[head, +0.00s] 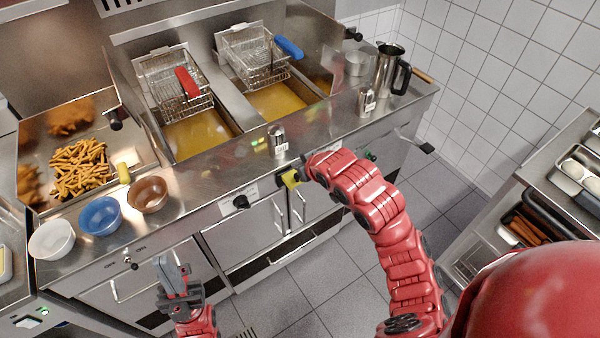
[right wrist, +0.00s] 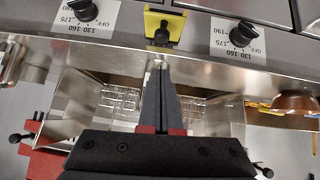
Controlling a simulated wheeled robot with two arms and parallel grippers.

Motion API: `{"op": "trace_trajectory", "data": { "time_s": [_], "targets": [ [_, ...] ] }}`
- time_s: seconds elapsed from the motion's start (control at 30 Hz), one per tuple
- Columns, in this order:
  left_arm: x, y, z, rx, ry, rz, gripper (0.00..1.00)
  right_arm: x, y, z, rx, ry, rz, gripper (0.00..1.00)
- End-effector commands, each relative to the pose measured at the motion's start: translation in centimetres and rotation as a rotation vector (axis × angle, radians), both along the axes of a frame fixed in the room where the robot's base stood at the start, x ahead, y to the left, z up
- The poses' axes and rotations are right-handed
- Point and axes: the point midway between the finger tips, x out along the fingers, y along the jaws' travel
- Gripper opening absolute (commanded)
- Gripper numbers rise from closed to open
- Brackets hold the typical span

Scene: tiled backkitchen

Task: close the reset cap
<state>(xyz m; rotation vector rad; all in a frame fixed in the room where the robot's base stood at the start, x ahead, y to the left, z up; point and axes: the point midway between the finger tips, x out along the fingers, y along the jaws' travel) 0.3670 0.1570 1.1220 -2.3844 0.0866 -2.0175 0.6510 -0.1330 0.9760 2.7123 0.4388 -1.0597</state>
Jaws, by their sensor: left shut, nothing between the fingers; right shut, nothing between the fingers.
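The reset cap is the yellow piece (head: 291,179) on the fryer's front panel, between the dials. In the right wrist view the yellow piece (right wrist: 152,22) is a square frame with a dark part in its middle; I cannot tell how far its cap is open. My right gripper (right wrist: 160,64) is shut and empty, its tips just short of the yellow piece, with a small gap visible. In the head view the right gripper (head: 304,174) is mostly hidden by its own wrist. My left gripper (head: 173,264) is shut and empty, low before the counter, away from the cap.
A dial (right wrist: 84,10) and another dial (right wrist: 241,34) flank the yellow piece. Fryer baskets with a red handle (head: 187,83) and a blue handle (head: 289,47) stand above. A salt shaker (head: 278,139) and bowls (head: 100,215) sit on the counter. The floor (head: 335,275) in front is clear.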

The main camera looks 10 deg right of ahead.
Motion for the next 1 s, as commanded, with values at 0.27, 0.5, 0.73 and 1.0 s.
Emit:
{"op": "trace_trajectory", "data": {
  "time_s": [0.27, 0.5, 0.73, 1.0],
  "targets": [
    [0.0, 0.0, 1.5, 0.0, 0.0, 0.0, 0.0, 0.0, -0.2, -3.4, 0.0, 0.008, 0.0, 0.0],
    [0.0, 0.0, 1.5, 0.0, 0.0, 0.0, 0.0, 0.1, -0.3, -3.9, 0.001, 0.0, -0.001, 0.0],
    [0.0, 0.0, 1.5, 0.0, 0.0, 0.0, 0.0, 0.1, -0.3, -3.9, 0.002, -0.001, -0.001, 0.0],
    [0.0, 0.0, 0.6, 0.0, 0.0, 0.0, 0.0, -0.3, -0.4, -4.4, 0.018, -0.045, -0.001, 0.0]
  ]
}}
